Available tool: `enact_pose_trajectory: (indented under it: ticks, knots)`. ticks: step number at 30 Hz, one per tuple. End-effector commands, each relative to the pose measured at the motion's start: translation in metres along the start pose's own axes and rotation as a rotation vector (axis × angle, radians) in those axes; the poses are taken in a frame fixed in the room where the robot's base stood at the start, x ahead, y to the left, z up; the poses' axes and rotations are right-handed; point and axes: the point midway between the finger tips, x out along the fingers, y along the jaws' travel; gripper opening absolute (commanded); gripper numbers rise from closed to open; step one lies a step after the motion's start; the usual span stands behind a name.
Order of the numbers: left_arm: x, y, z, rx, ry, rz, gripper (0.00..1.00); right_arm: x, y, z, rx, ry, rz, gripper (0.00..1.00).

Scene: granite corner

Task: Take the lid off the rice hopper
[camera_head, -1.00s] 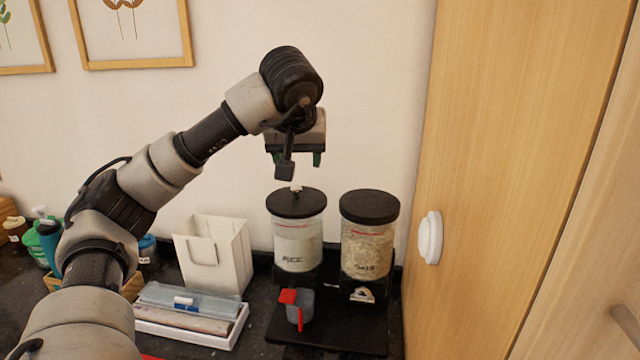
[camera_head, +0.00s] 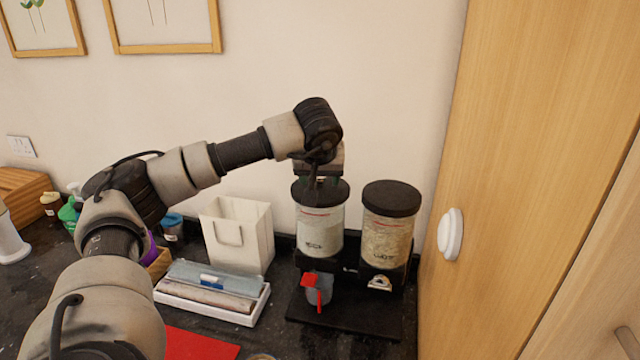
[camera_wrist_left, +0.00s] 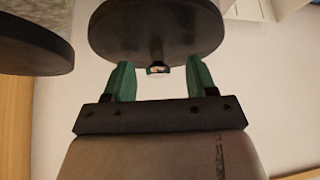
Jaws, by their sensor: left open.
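The rice hopper (camera_head: 318,232) is a clear cylinder of white grain on a black stand. Its round black lid (camera_head: 337,194) is on top of it; the lid also fills the upper middle of the left wrist view (camera_wrist_left: 150,28). My left gripper (camera_head: 320,184) is just above this lid, pointing down. In the left wrist view its two green fingertips (camera_wrist_left: 158,82) are apart, on either side of the small knob (camera_wrist_left: 158,69) on the lid. Nothing is gripped. In the head view the gripper hides the knob. My right gripper is not in view.
A second hopper (camera_head: 386,240) with a black lid (camera_head: 391,198) stands close on the right, near the wooden cabinet (camera_head: 530,130). A red-handled cup (camera_head: 320,290) is below the rice hopper. A white paper bag (camera_head: 237,238) and a white tray (camera_head: 215,311) are to the left.

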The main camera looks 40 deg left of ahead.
Motion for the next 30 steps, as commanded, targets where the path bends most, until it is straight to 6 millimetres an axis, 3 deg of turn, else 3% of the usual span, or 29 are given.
enact_pose_trajectory:
  ticks: [3, 14, 23, 30]
  knots:
    - [0.000, 0.000, 0.000, 0.000, 0.000, 0.000, 0.57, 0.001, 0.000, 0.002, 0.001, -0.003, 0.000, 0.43]
    - [0.000, 0.000, 0.000, 0.000, 0.000, 0.000, 0.03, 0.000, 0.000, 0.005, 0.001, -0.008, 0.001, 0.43]
    - [-0.002, 0.000, -0.001, -0.001, 0.001, 0.000, 0.03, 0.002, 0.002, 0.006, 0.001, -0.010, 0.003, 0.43]
    - [-0.022, 0.001, -0.015, -0.003, 0.003, 0.003, 0.03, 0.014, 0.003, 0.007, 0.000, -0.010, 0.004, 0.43]
